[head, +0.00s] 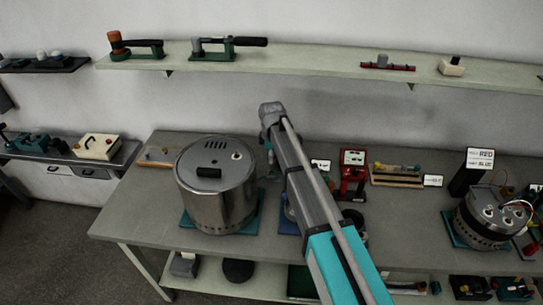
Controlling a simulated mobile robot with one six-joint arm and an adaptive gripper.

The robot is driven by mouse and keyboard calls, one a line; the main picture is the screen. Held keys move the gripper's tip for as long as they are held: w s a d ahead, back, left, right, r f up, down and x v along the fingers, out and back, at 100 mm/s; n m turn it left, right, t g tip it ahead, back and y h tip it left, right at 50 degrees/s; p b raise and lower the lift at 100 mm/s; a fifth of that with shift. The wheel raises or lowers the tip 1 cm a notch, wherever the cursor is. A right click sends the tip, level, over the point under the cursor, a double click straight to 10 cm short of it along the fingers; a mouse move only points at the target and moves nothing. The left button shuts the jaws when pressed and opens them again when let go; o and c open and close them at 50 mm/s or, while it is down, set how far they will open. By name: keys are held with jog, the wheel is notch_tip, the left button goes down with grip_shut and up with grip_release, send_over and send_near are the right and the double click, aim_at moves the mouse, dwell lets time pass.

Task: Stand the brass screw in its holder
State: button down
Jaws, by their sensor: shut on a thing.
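My arm reaches from the lower right up over the table and bends downward at its grey elbow (270,112). A short part of it shows below the bend, just right of the large steel drum. My gripper itself is hidden behind my arm and the drum, so its jaws and anything in them cannot be seen. I cannot make out the brass screw or its holder. A wooden rack (397,181) with small yellow and teal pieces stands right of my arm, with a white label (433,180) beside it.
The steel drum (217,192) stands left of my arm on the table (130,205). A red device (353,172) is to the right, and a second steel drum (491,224) with wires is farther right. A shelf (300,59) runs above. The table's front left is clear.

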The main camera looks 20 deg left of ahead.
jog(key=shift+f+b, duration=1.75)
jog(key=shift+f, duration=0.25)
jog(key=shift+d+f+b, duration=0.1)
jog(key=shift+f+b, duration=1.25)
dwell(0.7)
jog(key=shift+c, duration=1.7)
grip_release()
jog(key=shift+r, duration=0.15)
notch_tip(320, 180, up, 8)
jog(key=p, duration=0.8)
jog(key=shift+r, duration=0.1)
